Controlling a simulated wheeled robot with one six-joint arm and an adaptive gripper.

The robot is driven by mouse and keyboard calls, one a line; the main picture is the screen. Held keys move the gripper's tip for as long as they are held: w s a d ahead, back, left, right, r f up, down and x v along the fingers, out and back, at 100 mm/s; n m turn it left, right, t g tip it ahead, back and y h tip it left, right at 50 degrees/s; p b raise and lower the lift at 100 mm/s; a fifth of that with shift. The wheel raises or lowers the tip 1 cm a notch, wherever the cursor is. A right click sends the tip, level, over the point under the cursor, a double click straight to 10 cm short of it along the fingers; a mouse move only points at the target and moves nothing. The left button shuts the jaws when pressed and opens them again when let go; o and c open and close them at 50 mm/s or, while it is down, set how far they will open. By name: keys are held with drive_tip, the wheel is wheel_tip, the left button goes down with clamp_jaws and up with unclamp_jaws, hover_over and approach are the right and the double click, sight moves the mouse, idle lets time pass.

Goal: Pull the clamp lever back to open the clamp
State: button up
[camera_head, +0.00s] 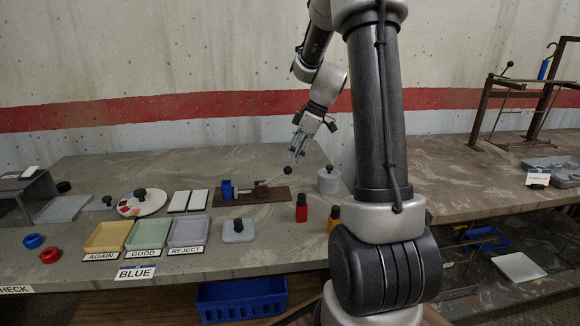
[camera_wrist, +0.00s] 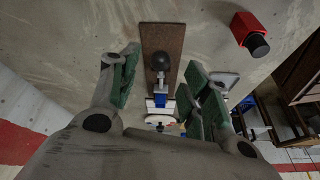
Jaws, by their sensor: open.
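The clamp sits on a brown board (camera_head: 262,196) on the grey bench. Its metal lever (camera_head: 270,181) slants up to the right and ends in a dark ball knob (camera_head: 287,170). A blue part (camera_head: 227,190) stands at the board's left end. My gripper (camera_head: 296,158) is open and empty, pointing down just above and right of the knob. In the wrist view the green-padded fingers of my gripper (camera_wrist: 162,72) stand on either side of the knob (camera_wrist: 159,61), apart from it. The blue part (camera_wrist: 159,101) lies below the knob there.
A grey canister (camera_head: 328,180) stands right of the board. A red bottle (camera_head: 301,208) and a yellow one (camera_head: 334,216) stand in front. Yellow, green and grey trays (camera_head: 107,237) lie to the left, beside a grey block with a dark knob (camera_head: 239,230).

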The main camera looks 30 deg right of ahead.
sight(275, 178)
drive_tip(key=shift+x, duration=2.2)
clamp_jaws()
